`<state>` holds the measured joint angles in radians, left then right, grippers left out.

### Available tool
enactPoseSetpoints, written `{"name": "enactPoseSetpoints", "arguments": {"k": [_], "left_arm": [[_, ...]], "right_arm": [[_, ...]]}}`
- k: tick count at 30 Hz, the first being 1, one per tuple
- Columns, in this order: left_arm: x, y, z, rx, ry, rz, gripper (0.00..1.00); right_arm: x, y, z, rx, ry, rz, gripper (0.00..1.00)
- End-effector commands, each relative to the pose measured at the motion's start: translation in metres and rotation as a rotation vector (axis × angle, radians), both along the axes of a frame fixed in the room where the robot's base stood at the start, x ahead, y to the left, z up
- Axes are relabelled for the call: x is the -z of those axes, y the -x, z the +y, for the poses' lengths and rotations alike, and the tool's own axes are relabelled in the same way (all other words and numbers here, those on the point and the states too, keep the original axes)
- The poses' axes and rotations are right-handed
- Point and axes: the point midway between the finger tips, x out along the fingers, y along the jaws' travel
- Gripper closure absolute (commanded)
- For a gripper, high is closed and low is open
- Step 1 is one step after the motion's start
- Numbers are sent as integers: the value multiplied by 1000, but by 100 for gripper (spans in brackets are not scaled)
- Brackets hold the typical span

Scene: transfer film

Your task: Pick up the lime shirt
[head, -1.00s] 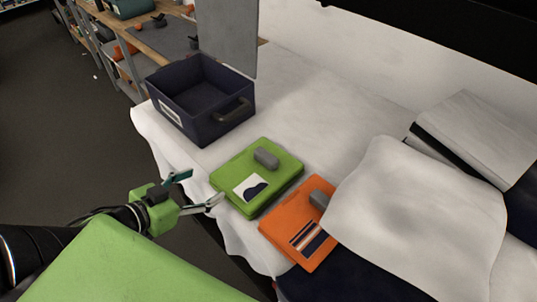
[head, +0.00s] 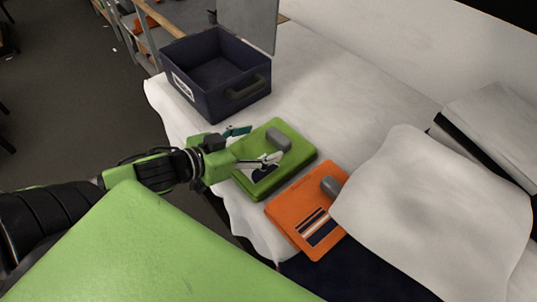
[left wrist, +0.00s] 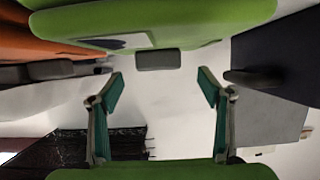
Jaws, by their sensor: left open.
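The lime shirt (head: 296,148) is a flat folded green bundle on the white-covered bed, with a grey tab (head: 278,139) on top and a pale label with a dark patch. My left gripper (head: 264,143) is open and empty at the shirt's left side. In the head view its fingers overlap the shirt's left part and hide some of the label. In the left wrist view the lime shirt (left wrist: 190,22) spans the top, with its grey tab just beyond the open left fingertips (left wrist: 162,88). I cannot tell whether the fingers touch it. My right gripper is not in view.
An orange folded shirt (head: 296,215) with a grey tab lies close to the right of the lime one. A dark open box (head: 195,102) with a handle stands behind it. A white pillow (head: 425,200) lies at the right. Clear white sheet (head: 345,105) stretches behind the shirts.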

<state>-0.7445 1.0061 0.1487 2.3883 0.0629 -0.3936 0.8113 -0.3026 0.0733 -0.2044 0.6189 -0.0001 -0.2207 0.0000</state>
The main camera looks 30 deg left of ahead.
Motion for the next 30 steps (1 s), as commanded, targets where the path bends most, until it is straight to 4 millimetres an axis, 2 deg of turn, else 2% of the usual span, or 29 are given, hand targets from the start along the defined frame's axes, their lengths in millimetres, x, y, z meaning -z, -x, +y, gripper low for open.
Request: {"name": "enactPoseSetpoints", "arguments": {"k": [8, 22, 30], "left_arm": [[3, -9, -3, -1, 0, 0, 28], [19, -45, -17, -1, 1, -1, 28], [23, -49, -19, 0, -1, 1, 28]], "right_arm": [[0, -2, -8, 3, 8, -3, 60], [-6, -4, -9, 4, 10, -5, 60], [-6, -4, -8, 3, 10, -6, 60]]}}
